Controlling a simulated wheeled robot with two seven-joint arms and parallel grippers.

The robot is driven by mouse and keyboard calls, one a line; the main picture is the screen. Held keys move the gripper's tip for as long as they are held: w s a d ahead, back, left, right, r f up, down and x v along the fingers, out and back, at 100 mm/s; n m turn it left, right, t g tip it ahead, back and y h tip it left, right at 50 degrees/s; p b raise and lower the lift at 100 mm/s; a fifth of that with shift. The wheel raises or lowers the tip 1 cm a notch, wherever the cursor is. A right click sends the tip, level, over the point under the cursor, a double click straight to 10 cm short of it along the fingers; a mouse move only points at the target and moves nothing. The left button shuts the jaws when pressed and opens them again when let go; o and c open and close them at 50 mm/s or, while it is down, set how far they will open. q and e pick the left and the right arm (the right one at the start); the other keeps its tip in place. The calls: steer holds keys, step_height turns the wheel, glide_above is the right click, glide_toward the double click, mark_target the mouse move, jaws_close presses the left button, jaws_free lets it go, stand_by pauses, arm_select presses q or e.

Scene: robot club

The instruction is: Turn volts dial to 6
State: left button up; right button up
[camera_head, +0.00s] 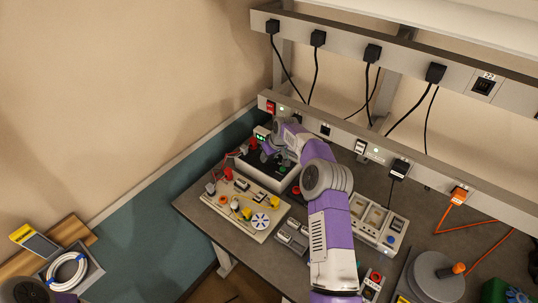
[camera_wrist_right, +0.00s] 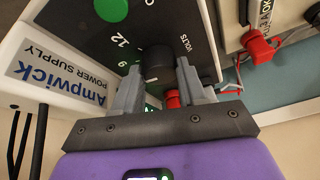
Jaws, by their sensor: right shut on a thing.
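The power supply (camera_head: 252,172) is a black-and-white box at the back of the bench. Its volts dial (camera_wrist_right: 157,62) is a black knob in the right wrist view, with the label VOLTS and printed numbers, including 12, around it. My right gripper (camera_wrist_right: 158,82) is shut on the dial, one finger on each side. In the head view my right gripper (camera_head: 272,152) is over the supply's panel, and the dial is hidden there. The dial's pointer mark and some numbers are hidden by the fingers. My left gripper is not in view.
A green button (camera_wrist_right: 111,8) and a red terminal (camera_wrist_right: 172,98) are close to the dial. A cream board (camera_head: 240,207) with several components lies in front of the supply. A socket rail (camera_head: 340,125) with plugs and cables runs behind the bench. A grey meter tray (camera_head: 375,220) is to the right.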

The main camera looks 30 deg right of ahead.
steer(key=shift+w+n+g+y+p, duration=0.1)
steer(key=shift+n+g+y+p, duration=0.45)
steer(key=shift+n, duration=1.55)
steer(key=shift+t+y, duration=0.25)
steer(key=o, duration=1)
steer(key=shift+o, duration=0.2)
steer(key=shift+r, duration=0.1)
steer(key=v, duration=0.7)
steer(key=shift+r, duration=0.25)
steer(key=shift+d, duration=0.1)
